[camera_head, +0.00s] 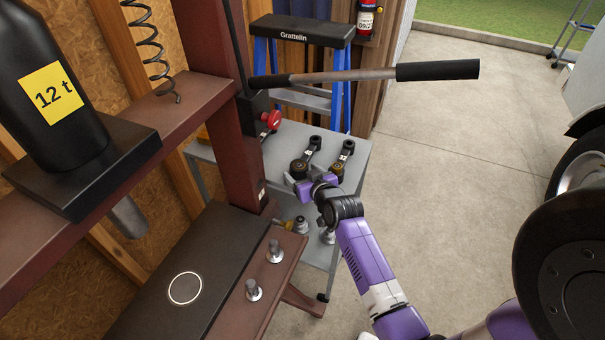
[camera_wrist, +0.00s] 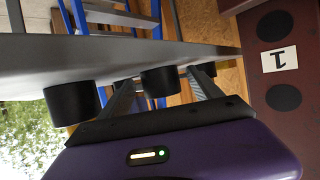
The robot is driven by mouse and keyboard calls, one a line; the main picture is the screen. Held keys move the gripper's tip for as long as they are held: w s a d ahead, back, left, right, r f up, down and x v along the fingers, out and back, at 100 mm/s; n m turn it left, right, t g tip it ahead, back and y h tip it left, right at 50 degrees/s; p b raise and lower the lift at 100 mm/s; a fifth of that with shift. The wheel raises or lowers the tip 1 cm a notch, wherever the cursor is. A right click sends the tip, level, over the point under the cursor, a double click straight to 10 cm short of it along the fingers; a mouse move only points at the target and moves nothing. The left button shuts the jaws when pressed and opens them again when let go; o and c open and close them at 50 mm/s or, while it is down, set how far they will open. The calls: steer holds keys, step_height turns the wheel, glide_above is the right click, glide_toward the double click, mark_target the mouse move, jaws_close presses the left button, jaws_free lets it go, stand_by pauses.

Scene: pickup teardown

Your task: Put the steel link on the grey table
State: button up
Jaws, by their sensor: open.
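Two dark links lie side by side on the grey table (camera_head: 357,152): a left link (camera_head: 308,154) and a right link (camera_head: 343,160). Each has a round end and a small white label; I cannot tell for sure which is the steel link. My gripper (camera_head: 308,184) is open at the near side of the left link's round end. In the wrist view, which is upside down, dark round ends (camera_wrist: 70,104) stand on the grey table top (camera_wrist: 110,54). One round end (camera_wrist: 160,80) shows between my gripper's fingers (camera_wrist: 163,88); contact cannot be told.
A dark red press frame (camera_head: 228,140) with a black 12 t cylinder (camera_head: 45,85) stands left. Its lever (camera_head: 360,75) reaches over the table's far side. Blue steps (camera_head: 340,95) stand behind. A large dark hub (camera_head: 570,265) is close at right.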

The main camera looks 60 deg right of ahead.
steer(key=v, duration=1.2)
steer(key=s+a+n+t+y, duration=0.1)
steer(key=s+a+n+y, duration=0.15)
steer(key=a, duration=0.75)
steer(key=s+a+n+t+y, duration=0.1)
steer(key=s+a, duration=0.3)
steer(key=a, duration=0.5)
steer(key=s+a+r+n+t+y, duration=0.2)
steer(key=s+a+r+n+y, duration=0.2)
steer(key=s+a+r, duration=0.5)
steer(key=s+a+y+b, duration=0.1)
steer(key=a, duration=0.1)
steer(key=shift+s+a+r, duration=0.2)
steer(key=shift+s+a, duration=0.2)
steer(key=shift+f, duration=0.15)
